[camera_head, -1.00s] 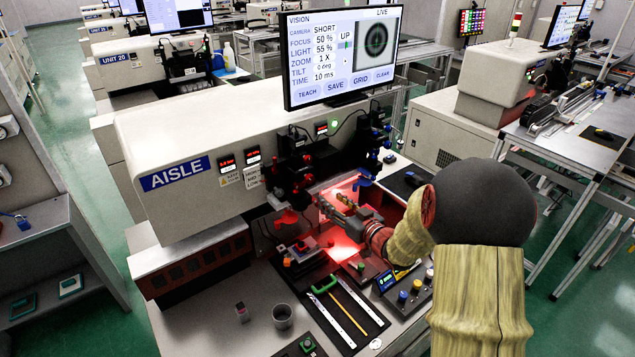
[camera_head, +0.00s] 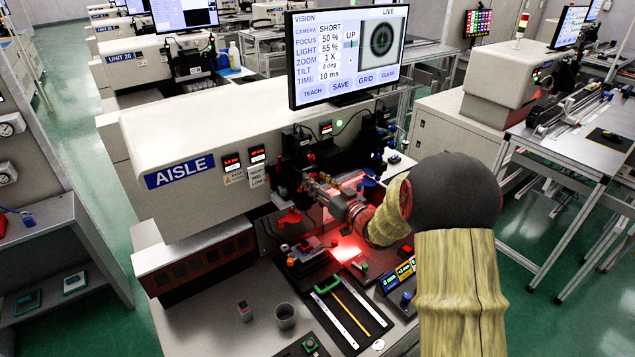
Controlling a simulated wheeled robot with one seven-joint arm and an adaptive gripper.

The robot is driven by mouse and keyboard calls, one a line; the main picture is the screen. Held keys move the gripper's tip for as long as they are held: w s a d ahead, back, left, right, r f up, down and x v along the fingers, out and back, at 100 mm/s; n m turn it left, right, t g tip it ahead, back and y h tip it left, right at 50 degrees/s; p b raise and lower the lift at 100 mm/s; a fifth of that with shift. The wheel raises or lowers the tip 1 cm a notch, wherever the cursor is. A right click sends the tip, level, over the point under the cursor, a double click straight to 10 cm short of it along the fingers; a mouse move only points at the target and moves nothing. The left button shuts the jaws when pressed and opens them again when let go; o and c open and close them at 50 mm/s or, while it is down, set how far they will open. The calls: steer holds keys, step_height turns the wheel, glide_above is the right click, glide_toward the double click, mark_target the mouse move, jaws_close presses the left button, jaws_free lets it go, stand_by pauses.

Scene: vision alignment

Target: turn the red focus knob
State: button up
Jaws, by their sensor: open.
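The vision machine labelled AISLE has a dark camera unit with small red knobs on its front. One red knob (camera_head: 311,157) shows just above my gripper. I cannot tell for sure which red part is the focus knob. My gripper (camera_head: 308,183) is open, its fingers pointing left and up close against the camera unit. My wrist and the fingers hide part of the unit, and whether they touch a knob is too small to tell. The monitor (camera_head: 348,55) above reads FOCUS 50 % and shows a dark ring target in its live picture.
A red cup-shaped part (camera_head: 291,216) hangs left of my gripper. A blue-knobbed unit (camera_head: 370,183) stands to its right. Below lie a dark mat (camera_head: 352,318) with rulers and a pencil, a grey cup (camera_head: 285,315) and a button panel (camera_head: 405,280).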

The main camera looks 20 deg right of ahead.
steer(key=c, duration=0.3)
jaws_close()
stand_by(0.3)
